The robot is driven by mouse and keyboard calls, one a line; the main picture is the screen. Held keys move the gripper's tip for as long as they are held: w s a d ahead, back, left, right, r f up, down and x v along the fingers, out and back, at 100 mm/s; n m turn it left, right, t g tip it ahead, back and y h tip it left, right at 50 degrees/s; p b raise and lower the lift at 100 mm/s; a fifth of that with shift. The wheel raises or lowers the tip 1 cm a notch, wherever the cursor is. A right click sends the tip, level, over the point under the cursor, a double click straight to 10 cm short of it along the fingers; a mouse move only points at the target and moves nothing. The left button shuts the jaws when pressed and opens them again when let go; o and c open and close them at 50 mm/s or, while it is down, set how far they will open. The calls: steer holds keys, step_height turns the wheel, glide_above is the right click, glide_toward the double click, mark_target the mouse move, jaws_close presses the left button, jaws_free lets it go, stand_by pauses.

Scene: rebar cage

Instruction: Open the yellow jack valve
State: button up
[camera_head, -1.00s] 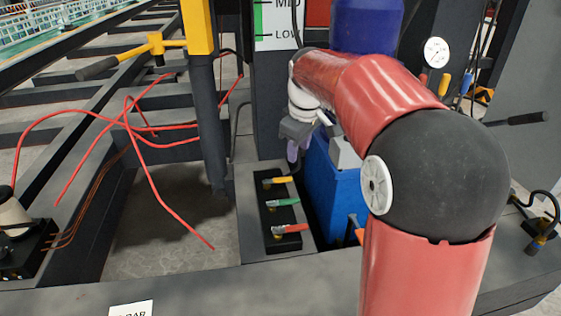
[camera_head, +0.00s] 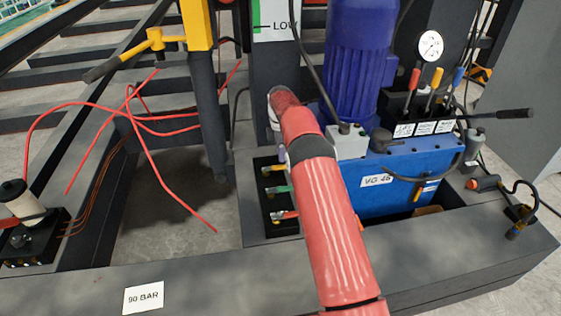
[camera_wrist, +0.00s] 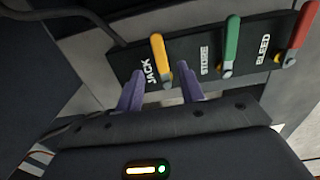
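The yellow jack valve lever (camera_wrist: 159,55) is on a dark panel (camera_wrist: 200,65) beside the word JACK in the wrist view. It also shows at the top of the valve block in the head view (camera_head: 275,170). My gripper (camera_wrist: 160,70) is open, its two purple fingers apart, one toward each side of the lever's lower end. I cannot tell whether either finger touches it. A green lever (camera_wrist: 231,42) labelled STORE and a red lever (camera_wrist: 299,28) labelled BLEED sit to the right.
A blue hydraulic unit (camera_head: 400,180) with a gauge (camera_head: 431,46) and several small levers stands right of my arm. Loose red cables (camera_head: 150,155) lie at left. A dark frame beam (camera_head: 200,270) runs across the front.

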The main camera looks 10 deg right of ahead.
mark_target(281, 166)
steer(key=shift+f, duration=2.65)
jaws_close()
